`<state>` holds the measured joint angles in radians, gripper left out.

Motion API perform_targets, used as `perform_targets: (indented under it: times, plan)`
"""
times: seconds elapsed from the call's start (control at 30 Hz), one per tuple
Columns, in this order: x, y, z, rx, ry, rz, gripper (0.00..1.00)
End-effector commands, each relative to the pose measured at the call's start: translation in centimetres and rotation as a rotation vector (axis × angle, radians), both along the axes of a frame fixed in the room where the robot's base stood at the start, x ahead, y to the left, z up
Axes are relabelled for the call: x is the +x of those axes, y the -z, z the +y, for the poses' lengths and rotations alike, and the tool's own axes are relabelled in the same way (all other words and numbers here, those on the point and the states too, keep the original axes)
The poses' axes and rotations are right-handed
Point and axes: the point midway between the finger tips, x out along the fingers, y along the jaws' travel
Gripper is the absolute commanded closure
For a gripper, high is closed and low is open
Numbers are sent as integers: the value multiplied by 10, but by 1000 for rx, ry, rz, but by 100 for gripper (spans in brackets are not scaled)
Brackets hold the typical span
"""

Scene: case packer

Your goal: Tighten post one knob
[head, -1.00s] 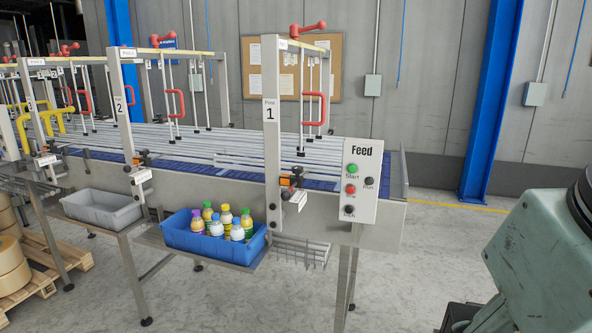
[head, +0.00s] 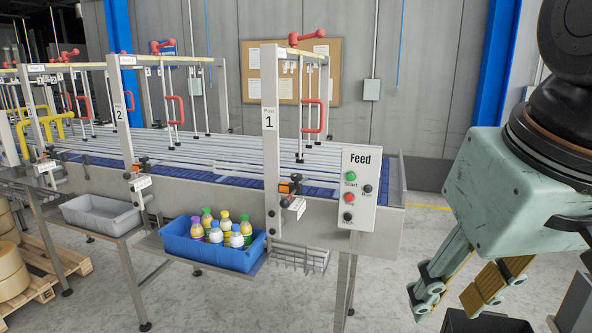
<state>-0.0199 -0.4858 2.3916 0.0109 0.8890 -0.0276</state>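Post 1 (head: 270,140) is a grey upright with a "1" label at the near side of the conveyor. A small clamp with dark knobs and an orange part (head: 286,189) sits low on this post, with a white tag (head: 297,206) hanging by it. A red handle (head: 307,36) tops the same frame. I cannot tell which of these is the post one knob. My gripper (head: 448,302) hangs at the lower right, fingers pointing down and spread apart with nothing visible between them. It is well right of post 1 and touches nothing there.
The Feed panel (head: 359,187) with buttons stands between post 1 and my gripper. A blue bin (head: 205,250) of bottles and a grey bin (head: 100,215) sit in front of the conveyor (head: 330,222). A wire rack (head: 305,258) hangs under post 1.

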Motion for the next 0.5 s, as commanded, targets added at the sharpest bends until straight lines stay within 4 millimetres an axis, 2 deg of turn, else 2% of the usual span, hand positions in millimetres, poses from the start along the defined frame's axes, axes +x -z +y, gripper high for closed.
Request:
perform_targets:
  times: [0.1, 0.5]
  plan:
    - [26, -17, 4, 1, -16, -1, 64]
    - [110, -59, 19, 1, -66, -6, 64]
